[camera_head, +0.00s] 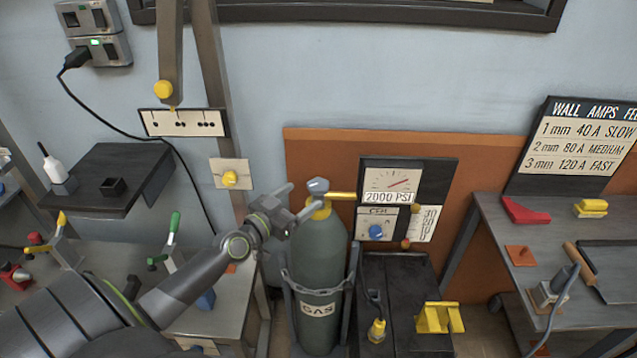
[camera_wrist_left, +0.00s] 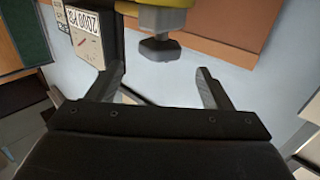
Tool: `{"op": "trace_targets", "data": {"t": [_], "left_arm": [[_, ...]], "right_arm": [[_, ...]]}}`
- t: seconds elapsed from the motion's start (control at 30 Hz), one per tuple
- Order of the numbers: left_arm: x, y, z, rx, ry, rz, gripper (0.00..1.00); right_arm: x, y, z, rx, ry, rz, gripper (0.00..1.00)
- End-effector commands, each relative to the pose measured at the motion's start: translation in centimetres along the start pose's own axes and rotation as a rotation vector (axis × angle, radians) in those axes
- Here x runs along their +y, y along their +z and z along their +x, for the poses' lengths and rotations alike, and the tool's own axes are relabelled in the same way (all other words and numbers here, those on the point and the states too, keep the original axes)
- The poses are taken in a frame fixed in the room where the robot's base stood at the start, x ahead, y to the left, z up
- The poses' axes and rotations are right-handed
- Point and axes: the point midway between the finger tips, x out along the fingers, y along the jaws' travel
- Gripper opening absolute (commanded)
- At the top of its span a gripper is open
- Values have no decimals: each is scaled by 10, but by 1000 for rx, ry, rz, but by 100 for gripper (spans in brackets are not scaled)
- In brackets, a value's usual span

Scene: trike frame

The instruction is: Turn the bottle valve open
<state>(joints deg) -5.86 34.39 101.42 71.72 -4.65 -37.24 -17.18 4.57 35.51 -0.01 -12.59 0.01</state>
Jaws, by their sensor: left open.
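The green gas bottle (camera_head: 320,262), labelled GAS, stands upright with a chain around it. The bottle valve (camera_head: 318,185) is a grey knob on top of the yellow neck. My left gripper (camera_head: 301,198) is open and empty, just left of the valve. In the left wrist view the valve knob (camera_wrist_left: 160,48) lies ahead of and roughly between the two spread fingers (camera_wrist_left: 161,82), and it looks apart from them. The pressure gauge (camera_head: 388,182) right of the bottle shows a red needle above the sign 2000 PSI. My right gripper is not in view.
A yellow pipe (camera_head: 342,195) runs from the neck to the gauge panel. A dark box (camera_head: 405,300) stands right of the bottle, with a yellow bracket (camera_head: 438,317) on it. A grey bench (camera_head: 215,310) is at the left. A vertical post (camera_head: 212,75) rises behind my arm.

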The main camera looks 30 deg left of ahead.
Motion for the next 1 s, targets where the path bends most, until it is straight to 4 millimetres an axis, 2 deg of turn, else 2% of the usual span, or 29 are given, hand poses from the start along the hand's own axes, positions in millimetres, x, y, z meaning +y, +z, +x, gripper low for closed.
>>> {"op": "trace_targets", "data": {"t": [0.03, 0.2, 0.4, 0.57, 0.83, 0.87, 1.0], "left_arm": [[0, -2, 11, 3, 0, -2, 73], [0, 0, 41, 1, 0, -2, 73], [0, 0, 66, 0, 0, -1, 73], [0, 0, 75, -1, 1, -1, 73], [0, 0, 76, -1, 1, 0, 73], [0, 0, 76, -1, 1, 0, 72], [0, 0, 76, -1, 1, 0, 54]], "right_arm": [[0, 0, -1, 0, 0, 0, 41], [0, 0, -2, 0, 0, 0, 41], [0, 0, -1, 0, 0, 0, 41], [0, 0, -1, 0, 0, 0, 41], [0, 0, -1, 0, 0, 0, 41], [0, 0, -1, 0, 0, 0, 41], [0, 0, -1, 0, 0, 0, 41]]}}
